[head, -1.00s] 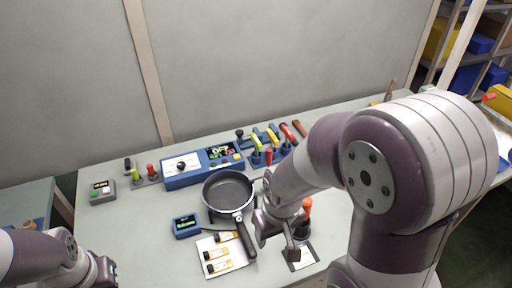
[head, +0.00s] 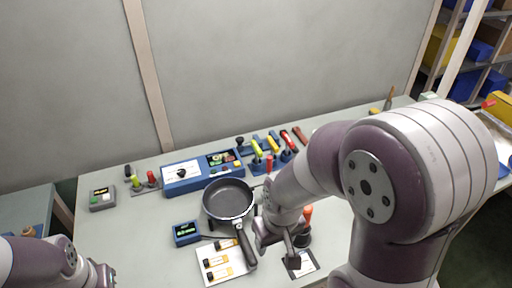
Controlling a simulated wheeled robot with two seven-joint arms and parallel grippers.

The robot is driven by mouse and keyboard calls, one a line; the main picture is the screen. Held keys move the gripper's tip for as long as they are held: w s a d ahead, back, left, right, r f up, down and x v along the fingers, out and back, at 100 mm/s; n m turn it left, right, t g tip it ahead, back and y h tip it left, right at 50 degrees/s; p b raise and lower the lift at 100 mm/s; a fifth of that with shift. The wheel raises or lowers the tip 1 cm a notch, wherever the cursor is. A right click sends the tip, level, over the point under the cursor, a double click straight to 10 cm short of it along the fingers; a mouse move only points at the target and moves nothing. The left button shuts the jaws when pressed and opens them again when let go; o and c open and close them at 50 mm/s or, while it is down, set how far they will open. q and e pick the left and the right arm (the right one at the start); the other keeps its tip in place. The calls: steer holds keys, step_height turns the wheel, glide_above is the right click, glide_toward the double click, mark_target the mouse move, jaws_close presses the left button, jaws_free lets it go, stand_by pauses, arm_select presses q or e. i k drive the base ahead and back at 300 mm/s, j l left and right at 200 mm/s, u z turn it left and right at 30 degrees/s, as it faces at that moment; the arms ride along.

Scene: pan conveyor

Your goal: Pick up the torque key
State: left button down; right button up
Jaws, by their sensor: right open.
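No object is clearly recognisable as the torque key at this size. An orange-topped tool with a dark lower part (head: 306,214) stands just right of my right gripper, partly hidden by it. My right gripper (head: 278,249) is low over the table between the pan handle and this tool. It is open, and I see nothing held in it. A white card with dark print (head: 305,268) lies below the tool. My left gripper (head: 101,276) is at the lower left edge, cut off and away from these objects; its jaws are not clear.
A black frying pan (head: 228,198) lies left of my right gripper, its handle pointing towards the front. A white sheet with several yellow-and-black items (head: 240,266) and a small blue display (head: 186,233) are nearby. A blue control panel (head: 183,173) and coloured-handled tools (head: 257,149) stand behind.

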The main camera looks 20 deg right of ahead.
mark_target(258, 154)
steer(key=i+l, duration=0.1)
steer(key=l, duration=0.65)
steer(key=i+l+u, duration=0.1)
steer(key=u, duration=0.85)
